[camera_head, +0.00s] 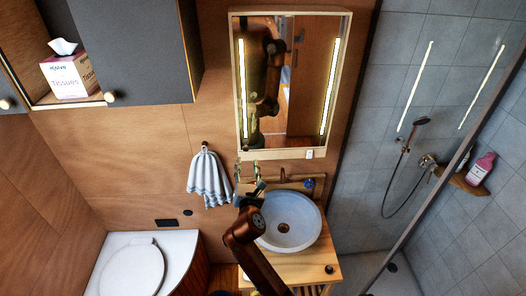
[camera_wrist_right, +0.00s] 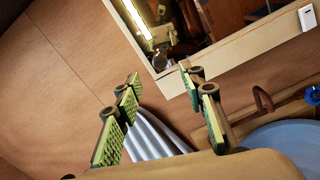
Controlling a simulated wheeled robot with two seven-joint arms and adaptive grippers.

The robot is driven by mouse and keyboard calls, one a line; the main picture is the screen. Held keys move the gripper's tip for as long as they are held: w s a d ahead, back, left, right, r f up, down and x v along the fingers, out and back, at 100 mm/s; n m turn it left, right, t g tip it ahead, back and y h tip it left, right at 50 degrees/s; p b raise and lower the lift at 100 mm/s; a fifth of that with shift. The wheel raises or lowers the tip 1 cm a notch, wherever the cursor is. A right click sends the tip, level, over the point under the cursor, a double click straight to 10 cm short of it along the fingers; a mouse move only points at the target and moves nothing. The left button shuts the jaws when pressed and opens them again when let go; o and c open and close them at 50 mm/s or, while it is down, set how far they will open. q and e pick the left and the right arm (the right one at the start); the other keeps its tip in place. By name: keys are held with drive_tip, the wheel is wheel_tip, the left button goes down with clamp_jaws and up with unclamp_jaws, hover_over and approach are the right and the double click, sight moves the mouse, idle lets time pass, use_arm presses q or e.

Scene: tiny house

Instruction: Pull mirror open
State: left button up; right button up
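The mirror (camera_head: 285,85) is a tall wood-framed cabinet on the wall with a bright light strip down each side. It looks closed. It also shows in the right wrist view (camera_wrist_right: 200,33), where its lower left corner is above and between the fingers. My right gripper (camera_head: 249,172) is just below the mirror's lower left part, above the basin's left side. In the right wrist view its green-padded fingers (camera_wrist_right: 162,115) are spread apart with nothing between them. Contact with the frame's edge cannot be told. My left gripper is not in view.
A round basin (camera_head: 290,221) sits on a wooden counter (camera_head: 318,268) below the mirror. A striped towel (camera_head: 208,178) hangs to the left, also behind the fingers in the wrist view. A small shelf with a faucet is under the mirror. A glass shower panel stands right.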

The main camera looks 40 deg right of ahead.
sight(246, 149)
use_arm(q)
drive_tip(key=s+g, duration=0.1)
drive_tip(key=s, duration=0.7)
use_arm(e)
drive_tip(key=x, duration=0.3)
drive_tip(key=a+x, duration=0.1)
drive_tip(key=x, duration=0.1)
drive_tip(key=shift+w+f+p, duration=0.2)
drive_tip(key=shift+w+p, duration=0.15)
drive_tip(key=shift+w, duration=0.15)
drive_tip(key=shift+x, duration=0.9)
drive_tip(key=shift+d+r, duration=0.15)
drive_tip(key=shift+d, duration=0.65)
drive_tip(key=shift+r, duration=0.1)
drive_tip(key=shift+w+f, duration=0.3)
drive_tip(key=shift+w, duration=0.25)
drive_tip(key=shift+s+r, duration=0.15)
drive_tip(key=shift+s, duration=0.15)
drive_tip(key=shift+c, duration=2.9)
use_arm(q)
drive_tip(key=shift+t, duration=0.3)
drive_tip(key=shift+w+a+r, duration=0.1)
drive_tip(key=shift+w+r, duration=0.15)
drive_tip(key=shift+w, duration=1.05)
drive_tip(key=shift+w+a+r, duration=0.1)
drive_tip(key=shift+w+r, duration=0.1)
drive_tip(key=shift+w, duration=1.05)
use_arm(e)
drive_tip(key=shift+w, duration=0.1)
clamp_jaws()
